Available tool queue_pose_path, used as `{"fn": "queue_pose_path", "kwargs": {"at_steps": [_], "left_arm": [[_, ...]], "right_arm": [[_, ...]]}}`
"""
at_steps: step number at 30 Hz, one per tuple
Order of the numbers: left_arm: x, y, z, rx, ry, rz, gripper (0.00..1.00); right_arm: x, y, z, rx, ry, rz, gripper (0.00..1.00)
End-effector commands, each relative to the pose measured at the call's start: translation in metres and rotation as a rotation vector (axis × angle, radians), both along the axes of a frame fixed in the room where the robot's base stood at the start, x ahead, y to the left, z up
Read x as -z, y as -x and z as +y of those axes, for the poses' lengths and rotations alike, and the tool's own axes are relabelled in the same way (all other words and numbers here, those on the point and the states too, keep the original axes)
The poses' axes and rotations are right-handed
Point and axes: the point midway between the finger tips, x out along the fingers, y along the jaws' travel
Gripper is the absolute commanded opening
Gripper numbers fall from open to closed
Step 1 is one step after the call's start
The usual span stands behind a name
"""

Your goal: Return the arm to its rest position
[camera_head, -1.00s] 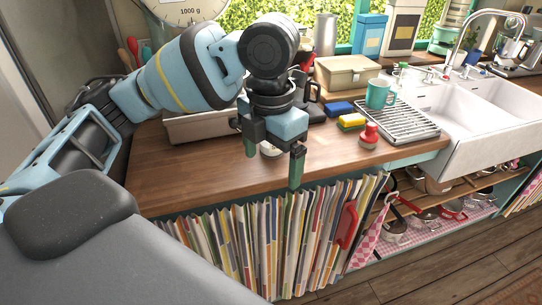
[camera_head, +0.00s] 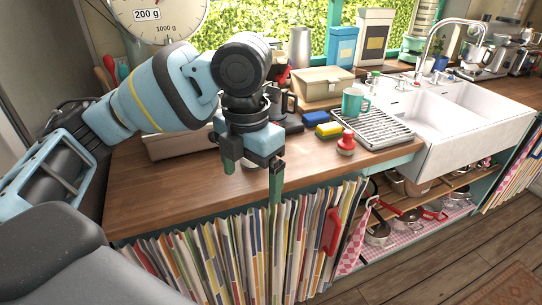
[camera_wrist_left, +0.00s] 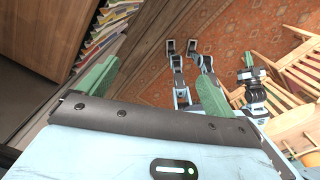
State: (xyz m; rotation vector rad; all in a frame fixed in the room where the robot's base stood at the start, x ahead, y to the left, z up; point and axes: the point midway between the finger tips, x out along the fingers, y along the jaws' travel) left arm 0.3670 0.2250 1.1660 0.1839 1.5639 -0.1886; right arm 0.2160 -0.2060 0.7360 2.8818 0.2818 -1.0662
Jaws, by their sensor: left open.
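My left arm comes in from the left over the wooden counter (camera_head: 170,190). My left gripper (camera_head: 252,175) hangs with its green fingers pointing down, apart and empty, at the counter's front edge above the striped curtain (camera_head: 245,250). In the left wrist view the two green fingers (camera_wrist_left: 155,88) are spread, with the patterned rug below and nothing between them. What looks like my right gripper (camera_wrist_left: 248,65) shows small there, with one green finger visible; its opening is unclear.
A red-topped shaker (camera_head: 346,143), a teal mug (camera_head: 354,101), a drying rack (camera_head: 385,133) and sponges stand right of the gripper. A white sink (camera_head: 440,145) lies farther right. Pans fill the open shelf (camera_head: 405,205) below. Wooden chairs (camera_wrist_left: 285,75) stand on the rug.

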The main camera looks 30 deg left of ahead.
Motion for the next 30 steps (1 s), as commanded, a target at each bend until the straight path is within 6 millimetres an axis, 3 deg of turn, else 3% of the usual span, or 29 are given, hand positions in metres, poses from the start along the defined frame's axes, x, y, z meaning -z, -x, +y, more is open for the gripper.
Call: {"fn": "queue_pose_path", "kwargs": {"at_steps": [6,10,21,30], "left_arm": [[0.000,0.000,0.000,0.000,0.000,0.000,0.92],[0.018,-0.006,-0.015,-0.063,0.052,-0.005,0.92],[0.112,-0.037,-0.101,-0.585,0.434,0.012,0.92],[0.181,-0.049,-0.145,-1.108,0.738,0.130,0.92]], "right_arm": [[-0.001,0.000,0.000,0.000,0.000,-0.001,0.00],[0.003,0.002,-0.001,0.000,0.003,0.006,0.00],[0.004,0.002,-0.001,-0.001,0.004,0.007,0.00],[0.004,0.002,-0.002,0.000,0.004,0.007,0.00]]}}
